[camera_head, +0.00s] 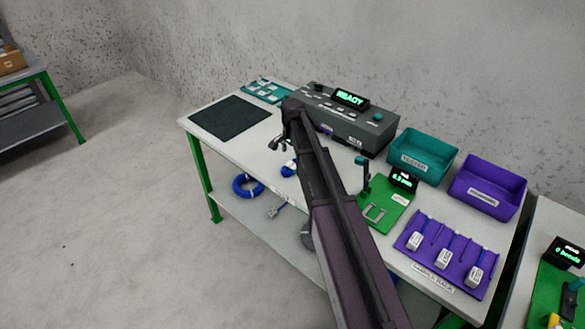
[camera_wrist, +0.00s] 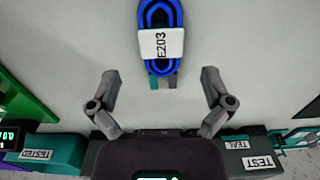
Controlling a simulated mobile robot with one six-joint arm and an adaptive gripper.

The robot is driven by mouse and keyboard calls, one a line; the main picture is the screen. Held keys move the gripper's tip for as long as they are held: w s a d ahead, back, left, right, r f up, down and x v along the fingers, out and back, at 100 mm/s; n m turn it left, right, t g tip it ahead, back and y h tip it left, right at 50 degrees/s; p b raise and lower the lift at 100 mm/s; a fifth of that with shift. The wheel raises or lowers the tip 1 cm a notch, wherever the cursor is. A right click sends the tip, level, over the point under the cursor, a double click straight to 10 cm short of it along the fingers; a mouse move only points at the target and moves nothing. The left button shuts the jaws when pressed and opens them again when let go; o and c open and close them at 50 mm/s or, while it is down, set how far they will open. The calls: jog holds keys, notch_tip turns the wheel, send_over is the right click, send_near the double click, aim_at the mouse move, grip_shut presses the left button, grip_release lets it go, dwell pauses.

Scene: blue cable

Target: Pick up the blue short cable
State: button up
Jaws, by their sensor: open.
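The blue short cable (camera_wrist: 157,14) is a coiled loop with a white tag reading EZ03 and teal-and-grey ends below the tag. It lies on the pale tabletop at the top centre of the wrist view. In the head view the cable (camera_head: 289,168) shows small beside my arm, which hides part of it. My gripper (camera_wrist: 159,78) is open and empty, its two fingers apart on either side below the tag. In the head view my gripper (camera_head: 279,144) hangs over the workbench near the cable. Contact with the cable is not visible.
A grey tester box (camera_head: 345,118) stands at the back, with teal (camera_head: 424,156) and purple (camera_head: 488,188) bins to its right. A dark mat (camera_head: 230,117) lies left. A green fixture (camera_head: 384,206) and purple rack (camera_head: 445,255) are right. Another blue coil (camera_head: 247,186) lies on the lower shelf.

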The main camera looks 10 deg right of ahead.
aim_at(292, 164)
jog(key=shift+f+b, duration=2.5)
jog(key=shift+f, duration=0.05)
jog(key=c, duration=1.3)
jog(key=shift+w+r, duration=0.1)
jog(key=shift+r, duration=0.1)
notch_tip(292, 164, up, 3)
jog(key=p, duration=0.3)
jog(key=shift+f, duration=0.15)
jog(key=s, duration=0.5)
jog(key=s+r+p, duration=0.1)
jog(key=s, duration=0.4)
jog(key=s+p, duration=0.1)
jog(key=s, duration=0.4)
jog(key=shift+a+r, duration=0.2)
jog(key=shift+r, duration=0.2)
jog(key=shift+s, duration=0.55)
jog(key=shift+s, duration=0.1)
